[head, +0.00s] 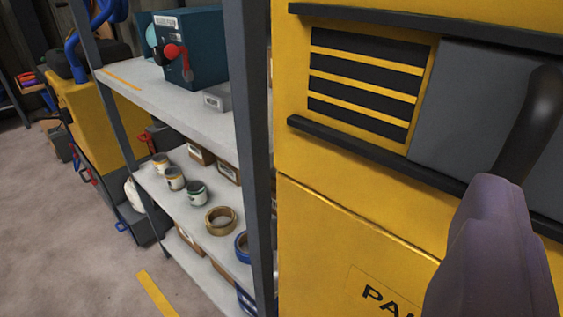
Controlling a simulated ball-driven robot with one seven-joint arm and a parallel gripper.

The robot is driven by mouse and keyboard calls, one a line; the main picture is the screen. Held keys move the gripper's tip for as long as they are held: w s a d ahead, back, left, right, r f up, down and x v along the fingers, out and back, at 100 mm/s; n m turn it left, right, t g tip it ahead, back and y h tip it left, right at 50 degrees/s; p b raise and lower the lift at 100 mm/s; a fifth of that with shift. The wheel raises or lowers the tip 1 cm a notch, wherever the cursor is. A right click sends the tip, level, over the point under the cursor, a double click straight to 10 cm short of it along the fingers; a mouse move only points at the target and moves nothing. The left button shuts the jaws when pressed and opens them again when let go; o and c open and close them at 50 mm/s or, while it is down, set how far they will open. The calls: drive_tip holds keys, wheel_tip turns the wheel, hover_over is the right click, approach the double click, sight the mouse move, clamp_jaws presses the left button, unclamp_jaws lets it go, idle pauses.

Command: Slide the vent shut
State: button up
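The vent (366,83) is a slotted panel with black openings between yellow bars, on the upper front of a yellow cabinet. A flat grey sliding plate (464,104) sits to the right of the slots, between two dark rails, and leaves the slots uncovered. A dark curved handle (541,112) stands in front of the plate at the right edge. My gripper (490,215), purple-grey, is at the lower right and overlaps the handle's lower end in the picture. Its fingers are seen as one mass, so I cannot tell whether they grip the handle.
The lower rail (360,155) and upper rail (420,24) run along the cabinet. A grey metal shelf unit (248,150) stands close on the left, holding a teal machine (195,45), cans and tape rolls. Open floor (60,220) lies at the far left.

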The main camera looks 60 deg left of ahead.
sight(516, 160)
drive_tip(key=x, duration=0.7)
drive_tip(key=shift+w+a+b, duration=0.1)
drive_tip(key=shift+a+b, duration=0.2)
drive_tip(key=shift+b, duration=0.05)
clamp_jaws()
drive_tip(key=shift+a, duration=0.1)
